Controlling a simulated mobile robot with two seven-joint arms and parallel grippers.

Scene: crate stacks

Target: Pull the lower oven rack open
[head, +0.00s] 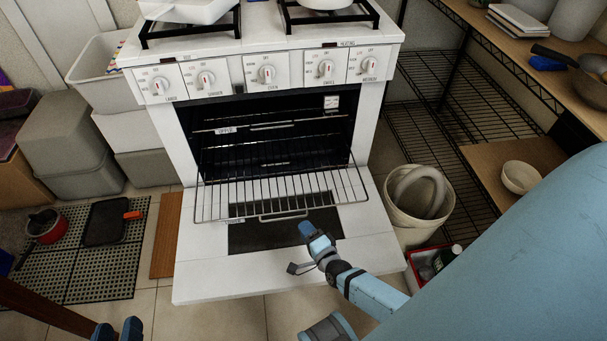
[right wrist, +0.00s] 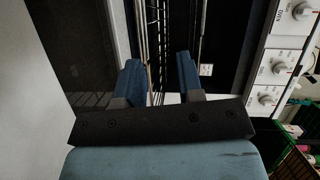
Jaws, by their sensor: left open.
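The white oven's (head: 190,290) door is folded down. The lower rack (head: 215,205), a wire grid, extends out of the cavity above the door, with a small label and a wire handle (head: 283,216) at its front edge. The upper rack (head: 270,126) is inside the dark cavity, labelled UPPER. My right gripper (head: 304,240) is just in front of and right of the lower rack's handle. In the right wrist view its two blue fingers (right wrist: 161,78) stand apart, with rack wires beyond them; contact is unclear. My left gripper (head: 118,330) is open and empty at the bottom left, above the floor.
A bin (head: 405,219) and a red-rimmed box (head: 425,262) stand right of the door. Wire shelving (head: 425,125) is further right. Grey crates (head: 60,130) and a mat with a pot (head: 44,227) and dark board (head: 106,222) are left. Floor before the door is clear.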

